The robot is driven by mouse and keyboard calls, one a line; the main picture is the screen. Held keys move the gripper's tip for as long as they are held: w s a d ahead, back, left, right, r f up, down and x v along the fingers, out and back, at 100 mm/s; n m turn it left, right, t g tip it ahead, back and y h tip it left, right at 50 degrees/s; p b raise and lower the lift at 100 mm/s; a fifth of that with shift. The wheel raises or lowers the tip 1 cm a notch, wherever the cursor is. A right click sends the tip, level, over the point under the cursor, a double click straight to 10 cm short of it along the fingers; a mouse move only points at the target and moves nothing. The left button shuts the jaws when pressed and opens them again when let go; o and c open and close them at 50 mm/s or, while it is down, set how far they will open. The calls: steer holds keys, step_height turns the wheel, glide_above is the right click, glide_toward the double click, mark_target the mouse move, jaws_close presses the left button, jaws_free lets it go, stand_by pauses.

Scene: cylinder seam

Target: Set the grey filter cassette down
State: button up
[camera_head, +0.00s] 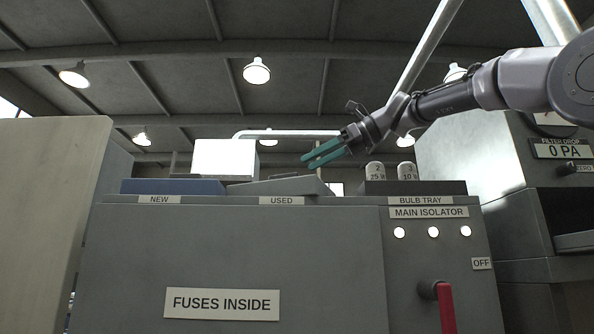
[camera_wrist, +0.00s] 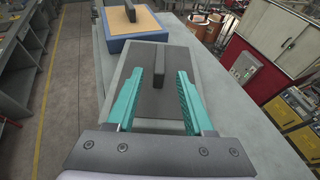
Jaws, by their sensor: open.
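The grey filter cassette (camera_wrist: 161,98), a dark slab with an upright black handle (camera_wrist: 158,68), lies on a lighter grey tray (camera_wrist: 122,78) in the wrist view. In the head view, my gripper (camera_head: 308,158) is above the right part of the tray.
A blue tray (camera_wrist: 112,44) with a tan, black-handled piece (camera_wrist: 144,22) lies beyond, above the NEW label. Two lamp-like bulbs (camera_head: 376,171) stand in the bulb tray (camera_head: 430,187) to the right. The grey cabinet top (camera_wrist: 215,85) is bare along the right side.

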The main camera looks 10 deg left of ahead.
steer(key=v, duration=0.3)
steer(key=shift+s+d+r, duration=0.1)
steer(key=shift+d+r, duration=0.05)
steer(key=shift+d, duration=0.15)
steer(key=shift+s, duration=0.1)
stand_by(0.3)
